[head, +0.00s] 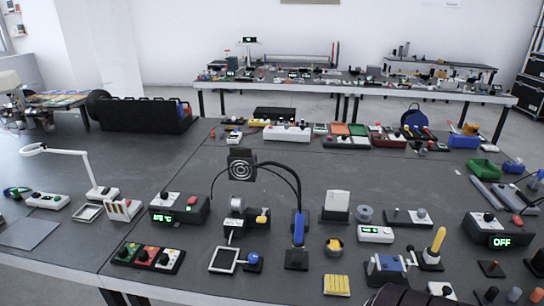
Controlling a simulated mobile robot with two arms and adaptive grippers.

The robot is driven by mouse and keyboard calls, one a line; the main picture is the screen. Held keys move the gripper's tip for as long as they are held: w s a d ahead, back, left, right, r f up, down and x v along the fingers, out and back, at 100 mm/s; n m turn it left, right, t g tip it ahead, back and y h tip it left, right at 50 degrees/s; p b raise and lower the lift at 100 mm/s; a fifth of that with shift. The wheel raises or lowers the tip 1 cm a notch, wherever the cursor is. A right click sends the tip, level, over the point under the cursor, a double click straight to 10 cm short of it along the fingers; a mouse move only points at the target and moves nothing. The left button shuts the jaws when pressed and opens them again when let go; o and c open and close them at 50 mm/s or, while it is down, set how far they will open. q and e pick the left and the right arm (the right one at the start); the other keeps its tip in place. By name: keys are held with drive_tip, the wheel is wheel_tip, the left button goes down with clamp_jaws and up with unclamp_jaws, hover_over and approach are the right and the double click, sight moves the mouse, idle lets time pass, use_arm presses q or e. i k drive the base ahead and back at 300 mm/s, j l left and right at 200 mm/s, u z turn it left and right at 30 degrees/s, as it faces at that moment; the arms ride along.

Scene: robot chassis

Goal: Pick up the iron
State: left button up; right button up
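An upright tool with a blue handle (298,228) stands in a small black base near the front middle of the bench; it looks like a soldering iron in its holder. A yellow-handled tool (438,241) stands tilted in another dark base to the right; I cannot tell for sure which of the two is the iron. A black station with a green display (180,208) sits to the left, and another reading OFF (497,230) is at the right. Neither gripper can be made out. A dark rounded shape at the bottom edge is partly cut off and unclear.
A black fan-like unit (242,165) with curved cables stands behind the blue tool. The bench's middle left is clear.

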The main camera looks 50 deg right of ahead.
sight(298, 240)
drive_tip(key=z, duration=1.85)
